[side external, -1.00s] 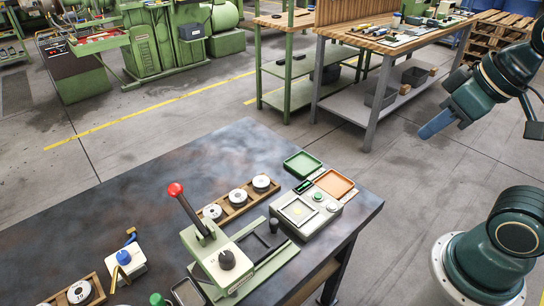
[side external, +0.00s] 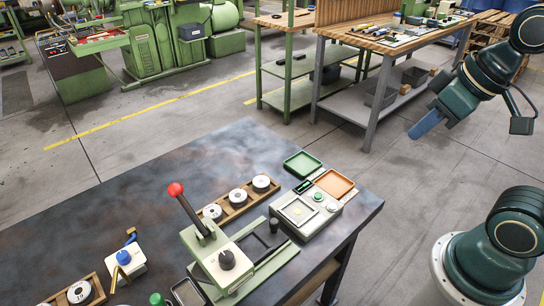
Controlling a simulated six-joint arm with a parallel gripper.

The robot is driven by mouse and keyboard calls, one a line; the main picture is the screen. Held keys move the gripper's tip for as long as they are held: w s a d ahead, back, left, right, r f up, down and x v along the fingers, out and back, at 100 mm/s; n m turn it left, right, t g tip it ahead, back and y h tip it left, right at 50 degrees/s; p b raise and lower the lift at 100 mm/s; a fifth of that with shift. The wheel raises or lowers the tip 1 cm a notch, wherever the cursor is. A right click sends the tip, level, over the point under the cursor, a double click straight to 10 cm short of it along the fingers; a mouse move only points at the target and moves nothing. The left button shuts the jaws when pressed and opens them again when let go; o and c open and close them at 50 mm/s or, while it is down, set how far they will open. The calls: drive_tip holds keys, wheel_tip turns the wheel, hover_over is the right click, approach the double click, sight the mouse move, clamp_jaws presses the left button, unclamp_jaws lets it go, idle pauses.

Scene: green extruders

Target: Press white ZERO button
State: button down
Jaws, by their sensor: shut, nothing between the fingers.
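A small weighing scale (side external: 318,220) with a light plate stands near the right edge of the dark worktable. On its sloped front panel are a green button (side external: 318,197) and a white button (side external: 332,207); any lettering is too small to read. My gripper (side external: 424,126), with blue fingers, is shut and empty. It hangs in the air at the upper right, well up and to the right of the scale, touching nothing.
A green tray (side external: 302,163) and an orange tray (side external: 334,183) lie behind the scale. A lever press (side external: 222,262) with a red knob (side external: 175,189) stands left of it. A wooden holder (side external: 240,197) carries white discs. The table's back left is clear.

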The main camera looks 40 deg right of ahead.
drive_tip(key=w+f+n+g+y, duration=0.2)
drive_tip(key=w+f+n+y, duration=0.1)
drive_tip(key=w+f, duration=0.6)
drive_tip(key=y, duration=0.4)
hover_over(333, 207)
wheel_tip(333, 207, down, 12)
drive_tip(key=shift+s+d+f+n+t+y, duration=0.1)
drive_tip(key=shift+d+f+n+t+y, duration=0.2)
drive_tip(key=shift+d+f+y, duration=0.4)
drive_tip(key=shift+f, duration=0.15)
drive_tip(key=shift+f, duration=4.3)
